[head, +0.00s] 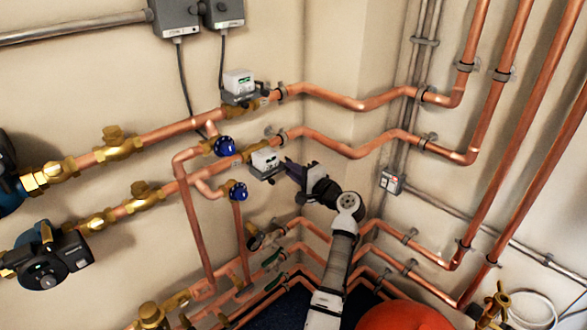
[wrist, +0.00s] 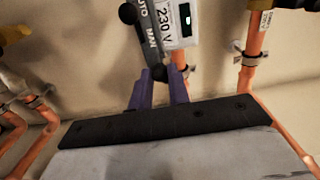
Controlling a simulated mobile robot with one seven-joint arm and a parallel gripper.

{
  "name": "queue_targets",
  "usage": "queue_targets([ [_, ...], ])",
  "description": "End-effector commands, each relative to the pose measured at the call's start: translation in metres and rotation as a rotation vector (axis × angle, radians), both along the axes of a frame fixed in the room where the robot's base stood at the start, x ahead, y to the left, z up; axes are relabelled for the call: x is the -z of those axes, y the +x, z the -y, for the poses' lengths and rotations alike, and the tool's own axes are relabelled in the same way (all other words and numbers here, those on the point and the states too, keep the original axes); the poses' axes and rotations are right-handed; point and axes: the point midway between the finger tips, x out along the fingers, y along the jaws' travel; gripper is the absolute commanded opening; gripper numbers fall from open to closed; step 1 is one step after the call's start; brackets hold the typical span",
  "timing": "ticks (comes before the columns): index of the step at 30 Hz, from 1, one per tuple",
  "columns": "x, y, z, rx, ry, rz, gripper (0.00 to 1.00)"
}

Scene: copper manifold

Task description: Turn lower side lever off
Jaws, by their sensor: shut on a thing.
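The lower valve actuator (head: 265,158) is a white and grey box on the lower of the two upper copper pipes, on the left wall. In the wrist view the actuator (wrist: 178,22) carries a "230 V" label and a small green display. The fingers are shut on the dark lever's near part. The exact contact is partly hidden between the fingers.
A similar actuator (head: 239,84) sits on the pipe above. Two blue-handled valves (head: 238,191) are left of my gripper. Copper pipes (head: 345,148) run close behind and above my arm. A red rounded tank (head: 400,316) is at the bottom.

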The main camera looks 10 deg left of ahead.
Motion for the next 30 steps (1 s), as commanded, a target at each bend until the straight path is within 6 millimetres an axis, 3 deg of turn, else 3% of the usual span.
queue_targets([
  [17,0.0009,0.0002,0.0008,0.001,0.019,-0.031,0.0],
  [18,0.0009,0.0002,0.0008,0.001,0.019,-0.031,0.2],
  [22,0.0007,0.0001,0.0007,0.001,0.019,-0.029,0.37],
  [30,0.0004,-0.0001,0.0004,0.001,0.019,-0.028,0.4],
])
